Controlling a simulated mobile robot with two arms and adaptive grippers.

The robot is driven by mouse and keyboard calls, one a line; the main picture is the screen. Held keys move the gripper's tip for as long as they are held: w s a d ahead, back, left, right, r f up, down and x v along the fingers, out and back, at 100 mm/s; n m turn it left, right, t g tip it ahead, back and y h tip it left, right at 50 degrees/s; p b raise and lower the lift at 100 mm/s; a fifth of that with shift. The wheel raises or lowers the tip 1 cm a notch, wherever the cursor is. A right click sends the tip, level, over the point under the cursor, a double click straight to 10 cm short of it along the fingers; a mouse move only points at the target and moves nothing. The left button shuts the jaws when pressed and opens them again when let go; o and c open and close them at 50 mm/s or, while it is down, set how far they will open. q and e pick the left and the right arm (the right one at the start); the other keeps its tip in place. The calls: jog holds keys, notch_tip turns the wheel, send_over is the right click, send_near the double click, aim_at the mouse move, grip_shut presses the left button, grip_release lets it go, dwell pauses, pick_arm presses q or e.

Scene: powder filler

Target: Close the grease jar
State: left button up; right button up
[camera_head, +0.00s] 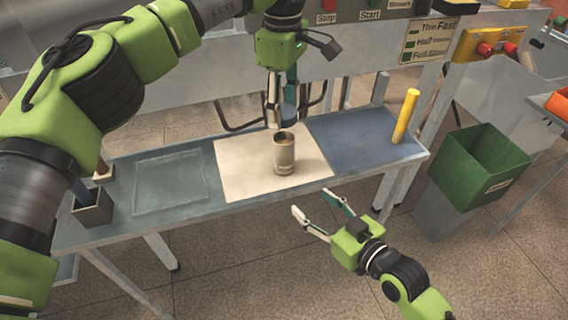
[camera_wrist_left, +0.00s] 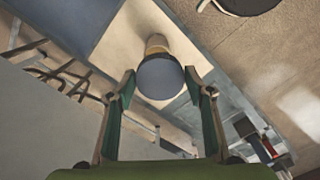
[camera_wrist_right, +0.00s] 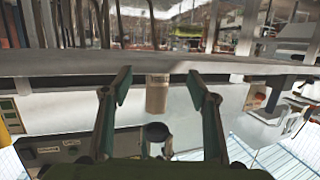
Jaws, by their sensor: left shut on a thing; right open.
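The grease jar (camera_head: 285,154), a metal cylinder, stands upright and open on the white mat (camera_head: 236,166). My left gripper (camera_head: 281,110) is shut on a dark blue round lid (camera_head: 288,116), held above and behind the jar, apart from it. In the left wrist view the lid (camera_wrist_left: 160,78) sits between the fingers and partly hides the jar (camera_wrist_left: 157,44). My right gripper (camera_head: 315,204) is open and empty in front of the table edge, below right of the jar. In the right wrist view the jar (camera_wrist_right: 157,96) appears upside down between the fingers.
A yellow cylinder (camera_head: 406,115) stands on the blue mat (camera_head: 357,139) at the right. A clear tray (camera_head: 168,184) and small grey holder (camera_head: 93,208) are at the left. A green bin (camera_head: 476,168) stands right of the table. The machine panel rises behind.

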pick_arm(q)
jog(key=shift+w+d+r+n, duration=0.2)
jog(key=shift+w+n, duration=0.1)
pick_arm(e)
jog(key=t+y, duration=0.2)
send_near(290, 157)
jog(key=shift+w+a+n, duration=0.15)
jog(key=shift+w+n, duration=0.05)
jog(key=shift+n, duration=0.1)
jog(key=x, duration=1.2)
grip_shut()
pick_arm(q)
jog(key=shift+f, duration=2.45)
